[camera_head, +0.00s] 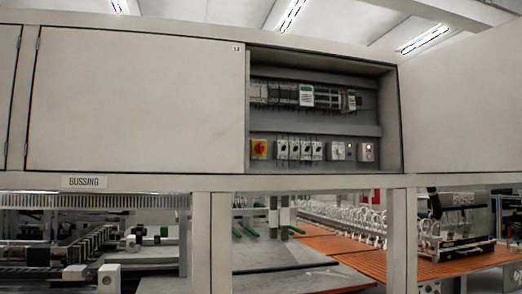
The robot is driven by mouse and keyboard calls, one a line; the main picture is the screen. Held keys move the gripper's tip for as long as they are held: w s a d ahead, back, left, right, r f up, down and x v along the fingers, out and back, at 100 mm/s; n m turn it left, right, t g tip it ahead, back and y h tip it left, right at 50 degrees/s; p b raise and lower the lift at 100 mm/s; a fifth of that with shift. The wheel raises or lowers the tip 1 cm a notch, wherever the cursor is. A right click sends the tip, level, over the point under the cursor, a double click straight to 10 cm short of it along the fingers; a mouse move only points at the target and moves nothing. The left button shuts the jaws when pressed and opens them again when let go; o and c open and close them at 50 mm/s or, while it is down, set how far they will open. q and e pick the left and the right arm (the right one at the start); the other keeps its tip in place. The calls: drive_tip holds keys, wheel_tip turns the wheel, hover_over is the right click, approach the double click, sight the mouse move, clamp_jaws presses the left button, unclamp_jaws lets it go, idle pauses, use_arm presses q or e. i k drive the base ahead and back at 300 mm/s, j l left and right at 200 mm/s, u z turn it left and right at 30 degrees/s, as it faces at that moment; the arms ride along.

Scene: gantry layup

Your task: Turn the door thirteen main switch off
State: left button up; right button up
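The open electrical compartment (389,160) is in the upper middle of the head view, with a small label (238,48) at its top left that seems to read 13. Neither of my grippers is in view.
A closed panel (135,100) lies left of the compartment and another panel (465,105) right of it. A BUSSING label (84,182) is on the beam below. Under the beam are machinery, green handles (250,231) and an orange slatted surface (340,247). The compartment's front looks unobstructed.

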sight(259, 148)
drive_tip(key=i+z, duration=0.15)
drive_tip(key=z, duration=0.25)
drive_tip(key=i+j+z, duration=0.1)
drive_tip(key=z, duration=0.3)
drive_tip(key=i+j+z, duration=0.1)
drive_tip(key=z, duration=0.3)
drive_tip(key=j, duration=0.1)
